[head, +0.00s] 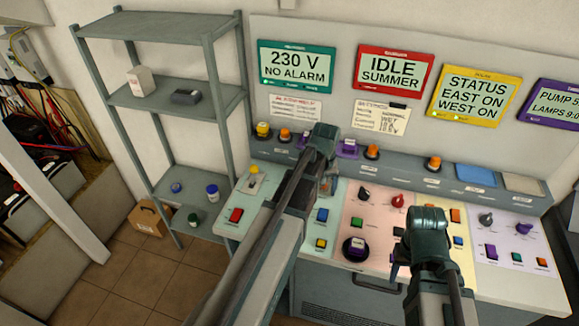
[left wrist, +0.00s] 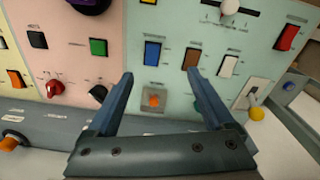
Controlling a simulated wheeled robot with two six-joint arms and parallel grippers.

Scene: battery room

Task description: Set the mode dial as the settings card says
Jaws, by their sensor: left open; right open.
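Several dials stand on the control desk: a black knob (head: 364,192), a red knob (head: 398,200), a large black dial with a purple centre (head: 356,248) and a dark knob (head: 487,218). Their labels are too small to tell which is the mode dial. A white handwritten card (head: 380,118) hangs on the back panel; its words are mostly unclear. My left gripper (head: 328,185) is open and empty over the desk's left part. In the left wrist view its fingers (left wrist: 160,75) frame an orange button (left wrist: 153,100), with the red knob (left wrist: 55,90) at the left. My right gripper (head: 402,258) is right of the large dial, its fingers mostly hidden.
Coloured buttons and switches crowd the desk, including a red button (head: 236,215) and a yellow-tipped lever (head: 254,171). Signs, one reading "IDLE SUMMER" (head: 393,73), hang behind. A grey shelf (head: 160,98) stands at the left; the tiled floor (head: 150,275) before it is mostly clear.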

